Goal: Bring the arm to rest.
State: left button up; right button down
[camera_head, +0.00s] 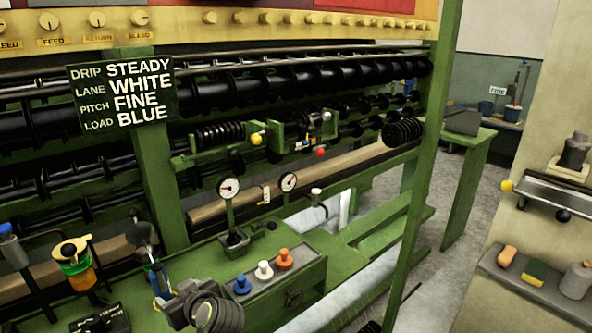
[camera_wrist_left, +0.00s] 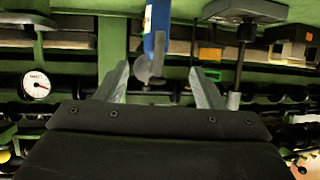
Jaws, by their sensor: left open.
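My left gripper (camera_head: 172,291) is low in the head view, in front of the green machine's bench. Its grey-black wrist body hides much of the fingers there. In the left wrist view the two grey fingers of the left gripper (camera_wrist_left: 158,78) stand apart, with nothing clamped between them. A blue-handled thing with a grey round end (camera_wrist_left: 155,35) shows beyond the gap. Its distance from the fingers is hard to tell. My right gripper is in neither view.
Blue, white and orange knobs (camera_head: 264,270) sit on the bench right of the gripper. Two gauges (camera_head: 229,188) stand behind. An amber-filled cup (camera_head: 77,268) stands left. A green post (camera_head: 425,180) bounds the aisle floor (camera_head: 462,270) on the right.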

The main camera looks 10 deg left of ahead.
pick_arm(q)
jog(key=s+a+f+m+g+h, duration=0.2)
jog(key=s+f+m+h, duration=0.2)
jog(key=s+f, duration=0.75)
jog(key=s+d+m+g+h, duration=0.1)
jog(key=s+d+m+h, duration=0.15)
jog(key=s, duration=0.75)
jog(key=s+d+m+g+h, duration=0.1)
jog(key=s+d+m+h, duration=0.2)
jog(key=s, duration=0.6)
notch_tip(320, 180, down, 27)
jog(key=s+a+g, duration=0.1)
jog(key=a, duration=0.2)
jog(key=s+d+f+g, duration=0.1)
jog(key=s+f, duration=1.3)
jog(key=shift+s+d+m, duration=0.3)
jog(key=shift+m, duration=0.15)
